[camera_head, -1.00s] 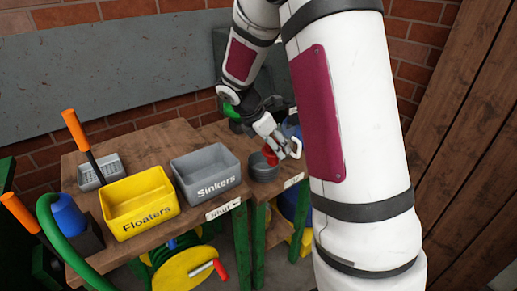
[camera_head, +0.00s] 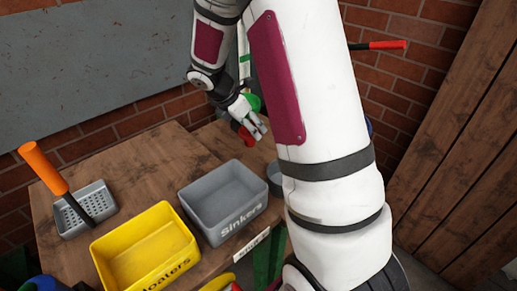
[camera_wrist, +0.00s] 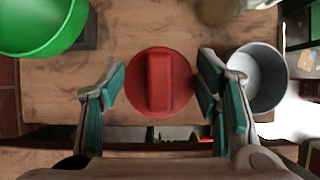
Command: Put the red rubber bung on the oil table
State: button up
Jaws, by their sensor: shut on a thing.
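The red rubber bung (camera_wrist: 160,82) is round with a raised bar across its top. In the wrist view it sits between the two teal-padded fingers of my gripper (camera_wrist: 163,98), which is shut on it. In the head view my gripper (camera_head: 257,131) points down over the right-hand wooden table (camera_head: 224,139), with the red bung (camera_head: 243,133) at its fingers. I cannot tell whether the bung touches the tabletop. The table's label is not readable as oil here, and my arm hides its right part.
A grey pot (camera_wrist: 258,80) stands right of the bung and a green bowl (camera_wrist: 40,25) left of it in the wrist view. The grey Sinkers bin (camera_head: 222,200), yellow Floaters bin (camera_head: 145,250) and a grey perforated tray (camera_head: 85,210) stand on the left table (camera_head: 140,165).

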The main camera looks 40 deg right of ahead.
aim_at(250, 144)
notch_tip(250, 144, down, 8)
jog(key=shift+r+b, duration=0.25)
jog(key=shift+b, duration=0.4)
jog(key=o, duration=1.5)
